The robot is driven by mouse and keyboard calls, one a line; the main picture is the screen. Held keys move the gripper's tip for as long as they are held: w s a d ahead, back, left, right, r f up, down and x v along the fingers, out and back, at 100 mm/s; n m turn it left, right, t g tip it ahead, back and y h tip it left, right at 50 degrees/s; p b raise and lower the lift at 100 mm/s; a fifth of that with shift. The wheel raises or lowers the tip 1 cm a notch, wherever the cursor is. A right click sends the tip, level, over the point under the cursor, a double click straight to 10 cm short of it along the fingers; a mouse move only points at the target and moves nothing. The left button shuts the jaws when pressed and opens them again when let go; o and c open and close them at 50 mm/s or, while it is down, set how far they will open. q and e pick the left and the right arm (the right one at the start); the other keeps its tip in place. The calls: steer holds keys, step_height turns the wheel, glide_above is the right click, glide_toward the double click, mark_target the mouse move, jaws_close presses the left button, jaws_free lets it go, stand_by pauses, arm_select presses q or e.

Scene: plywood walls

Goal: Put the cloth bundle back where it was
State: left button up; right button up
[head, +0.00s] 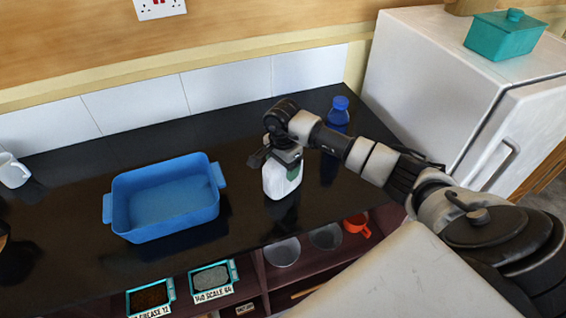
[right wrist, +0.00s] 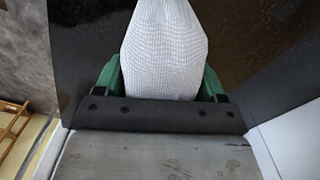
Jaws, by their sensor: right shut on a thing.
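The cloth bundle (head: 282,180) is white and rounded, and it hangs upright under my right gripper (head: 284,160) over the black counter. In the right wrist view the bundle (right wrist: 165,50) shows a woven white surface between the green fingers of my right gripper (right wrist: 163,80), which is shut on it. I cannot tell for sure whether its bottom touches the counter. My left gripper is not in view.
A blue basin (head: 165,198) stands on the black counter (head: 70,175) left of the bundle. A blue bottle (head: 338,115) stands behind my right arm. A white mug (head: 13,171) is at the far left. Labelled trays (head: 212,280) and an orange cup (head: 357,225) sit below the counter. A white fridge (head: 430,70) stands right.

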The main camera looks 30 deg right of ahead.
steer(key=shift+f, duration=0.1)
steer(key=o, duration=0.9)
steer(key=shift+r, duration=0.2)
step_height(320, 180, up, 11)
steer(key=b, duration=0.4)
steer(key=shift+r, duration=0.45)
steer(key=shift+a, duration=0.1)
